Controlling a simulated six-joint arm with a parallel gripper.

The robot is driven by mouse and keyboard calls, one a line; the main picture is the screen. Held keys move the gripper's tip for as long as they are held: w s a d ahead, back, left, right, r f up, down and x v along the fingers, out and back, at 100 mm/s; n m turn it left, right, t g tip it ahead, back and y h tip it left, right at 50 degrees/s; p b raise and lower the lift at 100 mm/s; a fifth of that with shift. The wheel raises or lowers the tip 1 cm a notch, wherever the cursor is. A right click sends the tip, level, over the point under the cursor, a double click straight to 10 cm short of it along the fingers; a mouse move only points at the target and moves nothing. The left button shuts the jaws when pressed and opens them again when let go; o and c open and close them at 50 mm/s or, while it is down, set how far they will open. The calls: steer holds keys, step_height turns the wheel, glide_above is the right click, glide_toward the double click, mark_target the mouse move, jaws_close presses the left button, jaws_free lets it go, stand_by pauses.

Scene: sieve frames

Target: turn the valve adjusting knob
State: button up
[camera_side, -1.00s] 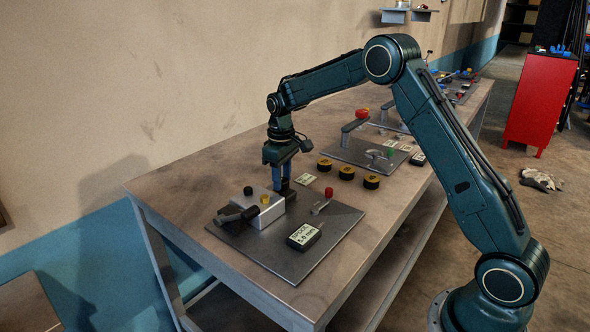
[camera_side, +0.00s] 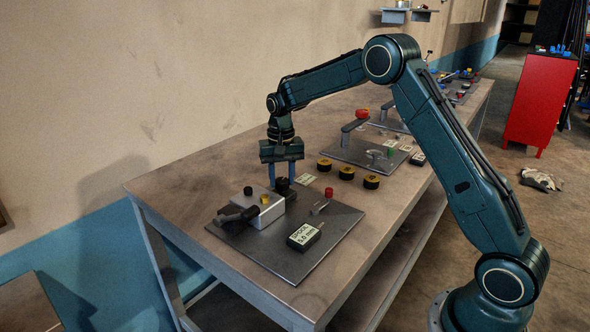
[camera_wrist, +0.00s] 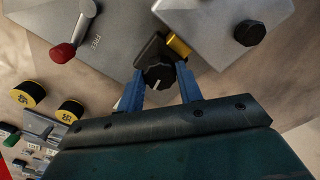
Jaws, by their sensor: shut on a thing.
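The black adjusting knob (camera_side: 283,187) sits at the far end of the grey valve block (camera_side: 270,213). In the wrist view, the ridged knob (camera_wrist: 159,76) stands between the two blue fingers of my gripper (camera_wrist: 160,90). My gripper (camera_side: 282,182) points down in the side view and is shut on this knob. A small display (camera_side: 303,236) on the plate reads SPOOL and what looks like 5.0 mm. A lever with a red knob (camera_side: 328,193) stands beside the block. It also shows in the wrist view (camera_wrist: 63,52), close to the word FREE.
The block carries a black cap (camera_side: 248,190) and a yellow cap (camera_side: 264,199). A dark fitting (camera_side: 236,217) juts from its left side. Several black-and-yellow discs (camera_side: 346,173) stand behind the grey plate (camera_side: 288,267). The bench front is clear.

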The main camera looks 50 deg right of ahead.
mark_target(282, 180)
steer(key=shift+w+r+m, duration=0.1)
steer(key=shift+m, duration=0.3)
steer(key=o, duration=1)
step_height(282, 180, up, 14)
steer(key=shift+f, duration=0.1)
stand_by(0.3)
